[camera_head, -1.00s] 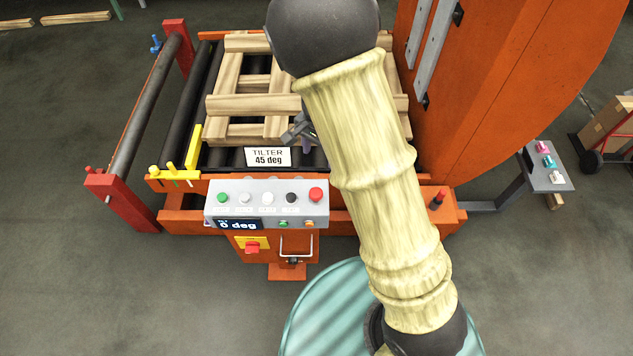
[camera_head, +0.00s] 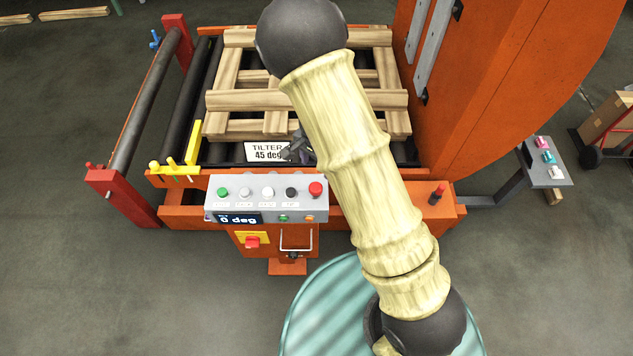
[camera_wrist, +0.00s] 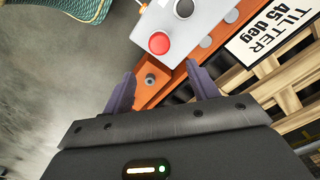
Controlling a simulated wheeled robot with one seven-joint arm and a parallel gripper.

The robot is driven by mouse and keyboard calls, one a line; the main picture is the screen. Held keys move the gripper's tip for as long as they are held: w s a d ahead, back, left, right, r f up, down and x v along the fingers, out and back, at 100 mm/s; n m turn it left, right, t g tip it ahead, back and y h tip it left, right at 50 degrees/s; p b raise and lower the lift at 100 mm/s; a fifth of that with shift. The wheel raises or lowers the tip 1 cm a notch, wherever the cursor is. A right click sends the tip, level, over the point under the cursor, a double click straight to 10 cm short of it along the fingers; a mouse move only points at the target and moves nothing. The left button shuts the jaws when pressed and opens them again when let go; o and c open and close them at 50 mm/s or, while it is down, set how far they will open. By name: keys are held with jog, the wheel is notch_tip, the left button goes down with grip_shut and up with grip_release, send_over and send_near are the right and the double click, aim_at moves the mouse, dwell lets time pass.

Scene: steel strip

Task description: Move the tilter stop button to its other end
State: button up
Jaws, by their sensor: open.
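The control panel (camera_head: 262,212) is a grey box on the front of the orange tilter. A large red button (camera_head: 316,188), which appears to be the stop button, is at the right end of its top row. It also shows in the wrist view (camera_wrist: 159,43), ahead of my fingers. Whether it is pressed or raised cannot be told. My gripper (camera_head: 298,150) is above the rollers just behind the panel, partly hidden by my arm. In the wrist view my gripper (camera_wrist: 160,78) is open, with two purple fingers apart and nothing held between them.
A TILTER 45 deg sign (camera_head: 266,152) stands behind the panel. A wooden pallet (camera_head: 235,101) lies on the rollers. A red-topped post (camera_head: 438,194) is at the right, and a handle (camera_head: 297,242) is below the panel. A tall orange wall (camera_head: 510,80) bounds the right.

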aim_at(316, 186)
notch_tip(316, 186, down, 10)
jog(key=shift+f, duration=0.1)
dwell(0.4)
